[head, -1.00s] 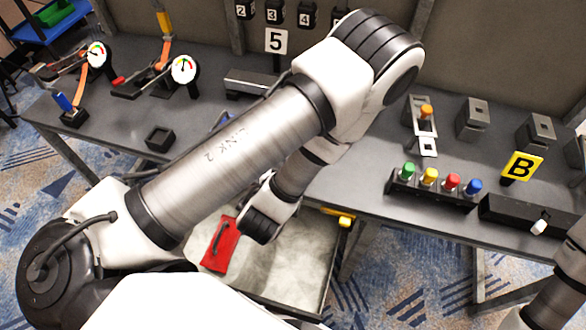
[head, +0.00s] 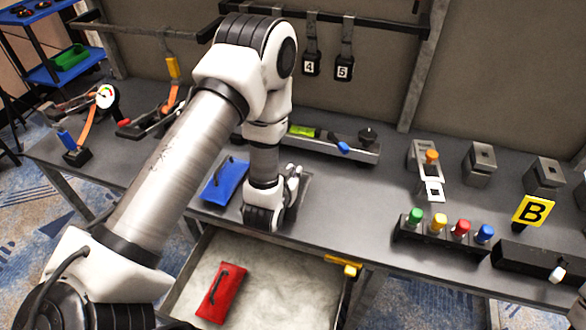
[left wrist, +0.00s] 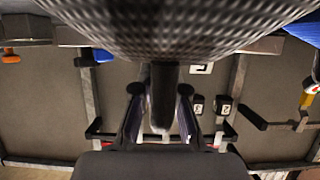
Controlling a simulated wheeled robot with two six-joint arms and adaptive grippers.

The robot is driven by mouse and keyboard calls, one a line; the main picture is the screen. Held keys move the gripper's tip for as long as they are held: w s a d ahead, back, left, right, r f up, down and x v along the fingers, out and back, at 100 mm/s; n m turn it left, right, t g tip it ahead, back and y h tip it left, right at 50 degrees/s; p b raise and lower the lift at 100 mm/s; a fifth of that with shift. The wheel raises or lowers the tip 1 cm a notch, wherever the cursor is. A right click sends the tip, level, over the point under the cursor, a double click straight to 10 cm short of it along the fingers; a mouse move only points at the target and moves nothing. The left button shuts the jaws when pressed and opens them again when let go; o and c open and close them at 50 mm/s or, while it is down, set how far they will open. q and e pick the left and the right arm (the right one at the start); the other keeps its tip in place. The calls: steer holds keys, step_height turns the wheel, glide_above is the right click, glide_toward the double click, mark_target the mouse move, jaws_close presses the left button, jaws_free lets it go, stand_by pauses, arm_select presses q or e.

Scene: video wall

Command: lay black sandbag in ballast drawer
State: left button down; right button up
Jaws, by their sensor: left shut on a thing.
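My left gripper (head: 291,186) is over the table's front part, just right of the blue sandbag. It is shut on the black sandbag; in the left wrist view the dark woven bag (left wrist: 190,25) fills the top, with its black handle between the fingers (left wrist: 160,105). In the head view the bag is mostly hidden behind the gripper, with a dark edge (head: 304,187) showing. The ballast drawer (head: 300,285) is open below the table's front edge, in front of the gripper. A red sandbag (head: 221,291) with a black handle lies in its left part. My right gripper is not in view.
A blue sandbag (head: 225,182) lies on the table (head: 360,205). A level (head: 325,145) is behind the gripper. Coloured knobs (head: 449,228) and a yellow B sign (head: 533,211) stand at right. The drawer's right part is clear.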

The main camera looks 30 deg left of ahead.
arm_select(q)
steer(key=shift+f, duration=0.45)
steer(key=shift+f, duration=0.1)
steer(key=c, duration=1.3)
jaws_free()
steer(key=shift+f, duration=0.1)
steer(key=shift+c, duration=0.2)
steer(key=shift+o, duration=0.7)
